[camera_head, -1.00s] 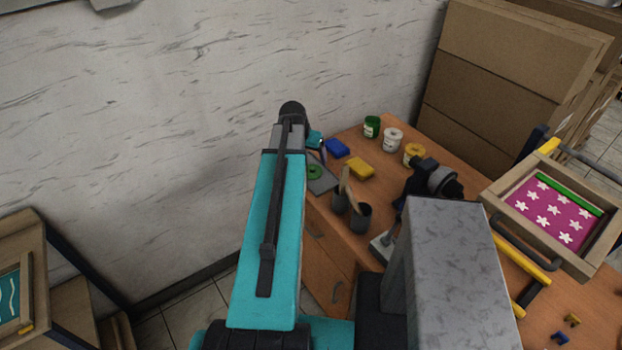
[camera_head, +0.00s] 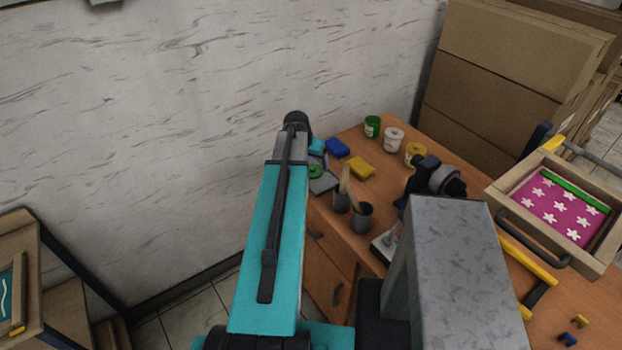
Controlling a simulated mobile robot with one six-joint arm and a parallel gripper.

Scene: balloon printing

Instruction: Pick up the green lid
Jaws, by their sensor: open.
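The green lid (camera_head: 316,171) is a small round green piece. It lies on a grey plate (camera_head: 325,184) at the near left corner of the wooden desk, just right of my teal arm link. My arm rises through the middle of the picture to its dark joint and covers the area left of the lid. I see nothing clearly holding the lid.
A teal block (camera_head: 317,146), blue block (camera_head: 337,148) and yellow block (camera_head: 360,167) lie behind the lid. Green (camera_head: 372,127), white (camera_head: 393,139) and yellow (camera_head: 415,152) jars stand farther back. A wall closes the back.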

